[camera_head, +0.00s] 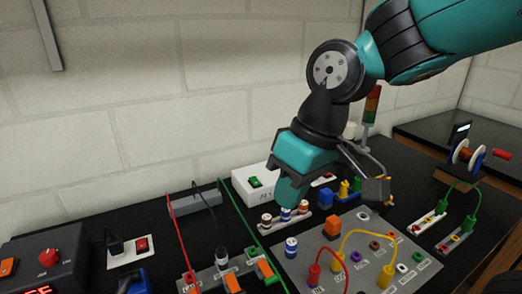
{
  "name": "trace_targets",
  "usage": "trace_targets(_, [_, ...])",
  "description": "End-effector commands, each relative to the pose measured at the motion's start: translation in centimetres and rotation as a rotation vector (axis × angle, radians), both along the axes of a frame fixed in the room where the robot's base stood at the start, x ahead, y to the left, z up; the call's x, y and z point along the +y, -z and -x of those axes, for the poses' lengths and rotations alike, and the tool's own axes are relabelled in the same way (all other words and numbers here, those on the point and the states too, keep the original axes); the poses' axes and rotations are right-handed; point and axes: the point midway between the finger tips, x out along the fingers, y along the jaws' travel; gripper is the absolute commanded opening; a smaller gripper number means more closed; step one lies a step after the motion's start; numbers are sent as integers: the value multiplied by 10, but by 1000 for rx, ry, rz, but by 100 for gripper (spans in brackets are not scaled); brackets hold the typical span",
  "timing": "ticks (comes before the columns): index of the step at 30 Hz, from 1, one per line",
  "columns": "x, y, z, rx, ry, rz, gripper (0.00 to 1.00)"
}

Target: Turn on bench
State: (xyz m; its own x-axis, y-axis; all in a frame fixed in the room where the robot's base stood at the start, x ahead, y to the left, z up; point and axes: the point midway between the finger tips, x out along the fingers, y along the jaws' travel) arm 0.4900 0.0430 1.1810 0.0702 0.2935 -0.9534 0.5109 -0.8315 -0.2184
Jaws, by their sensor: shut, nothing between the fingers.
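A black bench (80,212) with electrical gear stands against the wall. A white box (240,181) with a green rocker switch (255,182) sits near the back, left of my gripper. My gripper (289,197) is shut and empty, pointing down just right of the white box and above a small row of round terminals (286,216). It covers part of the box. I cannot tell whether its tips touch anything, or which switch powers the bench.
A black unit (45,262) with a red knob and display stands far left. Red and green cables run across the bench. A grey socket panel (330,272) with yellow and red leads lies in front. A signal tower (371,105) and wire spool (466,158) stand right.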

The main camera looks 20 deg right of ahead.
Motion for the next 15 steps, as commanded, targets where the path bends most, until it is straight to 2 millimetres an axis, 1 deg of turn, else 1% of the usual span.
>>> trace_targets(1, [1,2,29,7,-29,-18,0])
trace_targets(3, [2,6,58,22,-62,-39,0])
trace_targets(6, [3,11,82,34,-90,-57,0])
trace_targets(9, [3,13,91,39,-100,-64,0])
trace_targets(15, [3,13,91,40,-100,-63,0])
